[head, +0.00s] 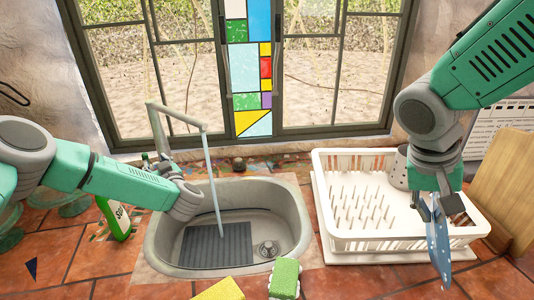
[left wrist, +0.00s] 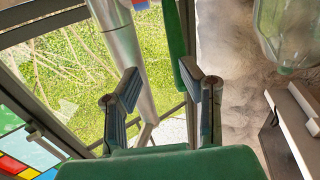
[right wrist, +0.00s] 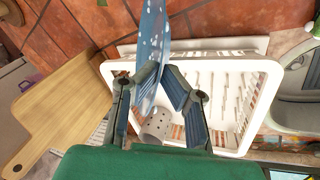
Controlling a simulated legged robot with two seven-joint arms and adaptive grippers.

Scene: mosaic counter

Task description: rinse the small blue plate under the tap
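The small blue plate (head: 439,250), speckled white, hangs nearly edge-on from my right gripper (head: 431,212), over the right side of the dish rack. In the right wrist view the fingers close on the plate (right wrist: 152,42). The metal tap (head: 158,135) stands behind the sink, and a pale blue stream of water (head: 212,180) falls from its spout into the basin.
The grey sink (head: 165,245) has a dark ribbed mat (head: 218,245). A white dish rack (head: 330,225) stands right of it, with a grey cutlery cup (head: 400,170). A wooden board (head: 505,180) leans right.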

